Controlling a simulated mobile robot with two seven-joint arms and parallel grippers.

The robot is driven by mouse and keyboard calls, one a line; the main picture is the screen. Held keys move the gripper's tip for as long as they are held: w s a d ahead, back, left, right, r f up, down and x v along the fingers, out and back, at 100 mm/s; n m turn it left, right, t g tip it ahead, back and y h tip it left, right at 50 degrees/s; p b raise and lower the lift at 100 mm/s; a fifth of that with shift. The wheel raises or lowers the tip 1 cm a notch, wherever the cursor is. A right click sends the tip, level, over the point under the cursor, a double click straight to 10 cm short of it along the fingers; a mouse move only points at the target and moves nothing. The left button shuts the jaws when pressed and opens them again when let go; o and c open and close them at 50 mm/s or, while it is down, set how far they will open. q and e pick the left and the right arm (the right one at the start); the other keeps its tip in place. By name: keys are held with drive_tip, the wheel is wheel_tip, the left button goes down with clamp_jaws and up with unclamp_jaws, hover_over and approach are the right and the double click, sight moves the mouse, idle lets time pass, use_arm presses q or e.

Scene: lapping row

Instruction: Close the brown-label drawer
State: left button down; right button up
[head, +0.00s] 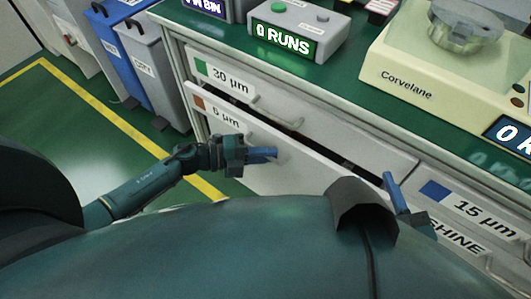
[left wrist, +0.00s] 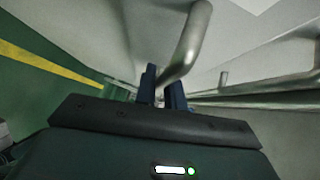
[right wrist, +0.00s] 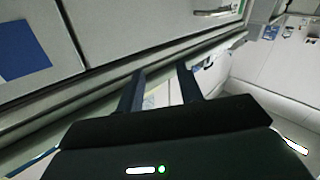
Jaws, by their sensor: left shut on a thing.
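The brown-label drawer (head: 270,160), marked "6 µm", stands part-way out, with a dark gap along its top edge. Its brown label (head: 198,102) is at the front's left end. My left gripper (head: 263,154) is at the drawer front, its blue fingers shut on the metal handle. In the left wrist view the handle (left wrist: 188,40) runs down between the two fingers. The grip hides part of the handle in the head view. My right gripper (head: 392,184) is open and empty beside the drawer fronts; its fingers stand apart in the right wrist view (right wrist: 163,75).
Above is the green-label "30 µm" drawer (head: 290,100); to the right is the blue-label "15 µm" drawer (head: 470,205). The green worktop (head: 345,75) carries a "0 RUNS" box (head: 285,28) and a cream Corvelane machine (head: 410,65). Bins (head: 155,65) stand left of the cabinet.

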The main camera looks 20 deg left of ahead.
sight(271, 144)
use_arm(q)
drive_tip(key=w, duration=0.2)
drive_tip(key=w+d+b, duration=0.1)
drive_tip(key=shift+w+d, duration=0.15)
drive_tip(key=shift+w, duration=0.3)
use_arm(e)
drive_tip(key=shift+s+a+n+t+y, duration=0.15)
drive_tip(key=shift+a+n+t+y, duration=0.15)
use_arm(q)
drive_tip(key=c, duration=1.8)
unclamp_jaws()
drive_tip(key=shift+r, duration=0.1)
drive_tip(key=shift+o, duration=0.2)
drive_tip(key=shift+d, duration=0.1)
drive_tip(key=p+v, duration=0.1)
drive_tip(key=v, duration=1.2)
drive_tip(key=shift+a+p, duration=0.25)
drive_tip(key=shift+p, duration=0.15)
use_arm(e)
drive_tip(key=shift+d+f+m+g+h, duration=0.1)
drive_tip(key=shift+d+m+g+h, duration=0.4)
drive_tip(key=shift+g+h, duration=0.1)
